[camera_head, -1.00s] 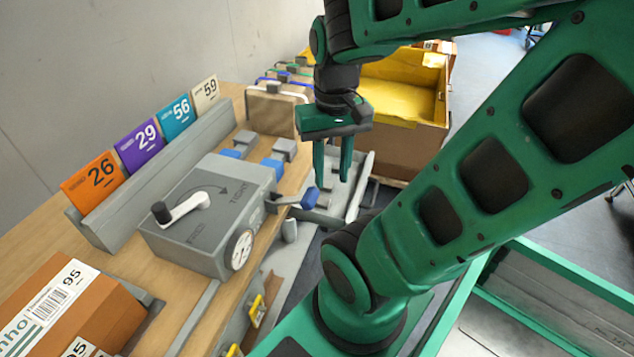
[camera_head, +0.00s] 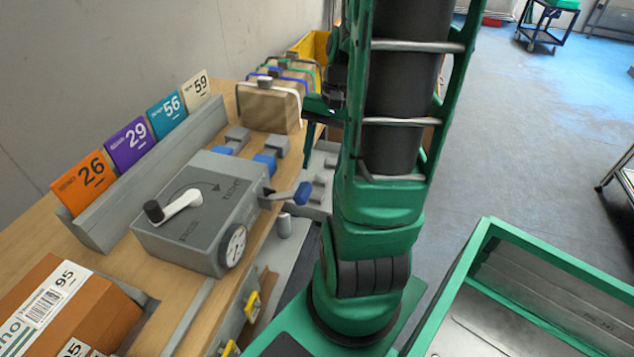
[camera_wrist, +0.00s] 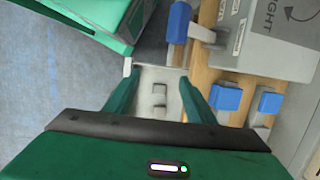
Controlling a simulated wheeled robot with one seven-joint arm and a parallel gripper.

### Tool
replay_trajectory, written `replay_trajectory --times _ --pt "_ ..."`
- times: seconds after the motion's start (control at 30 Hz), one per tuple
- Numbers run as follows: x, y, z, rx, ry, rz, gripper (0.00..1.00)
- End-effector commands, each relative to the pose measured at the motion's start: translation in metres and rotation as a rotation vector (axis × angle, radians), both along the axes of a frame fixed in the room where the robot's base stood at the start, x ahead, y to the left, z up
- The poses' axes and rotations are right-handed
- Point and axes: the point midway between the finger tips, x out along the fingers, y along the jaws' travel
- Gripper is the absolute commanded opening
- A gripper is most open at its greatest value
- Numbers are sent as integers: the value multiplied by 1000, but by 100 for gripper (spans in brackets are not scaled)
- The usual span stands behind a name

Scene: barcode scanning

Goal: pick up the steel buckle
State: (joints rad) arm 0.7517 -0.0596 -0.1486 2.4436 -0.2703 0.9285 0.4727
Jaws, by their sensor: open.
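Small grey steel buckles sit in a light grey tray (camera_head: 318,207) beside the wooden table; one buckle (camera_head: 320,181) shows in the head view, partly behind my arm. In the head view my arm hides most of the gripper.
A grey tensioner box (camera_head: 192,212) with a blue-ended lever (camera_head: 301,194) stands close to the tray. Blue and grey blocks (camera_head: 262,163) and strapped cartons (camera_head: 270,105) are on the table (camera_head: 40,232). A green-framed bin (camera_head: 480,262) is at the right.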

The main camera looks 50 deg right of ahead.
Motion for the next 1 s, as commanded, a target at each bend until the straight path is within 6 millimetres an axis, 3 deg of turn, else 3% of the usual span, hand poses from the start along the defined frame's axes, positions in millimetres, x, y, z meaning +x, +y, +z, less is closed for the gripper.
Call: replay_trajectory --times 0.3,0.6,0.8,1.0 --pt "12 -54 -52 254 -5 -446 50" --pt "6 -107 -90 557 -67 -874 50" --pt "-6 -140 -103 757 -124 -1108 50" --pt "-14 -157 -106 867 -159 -1222 50"
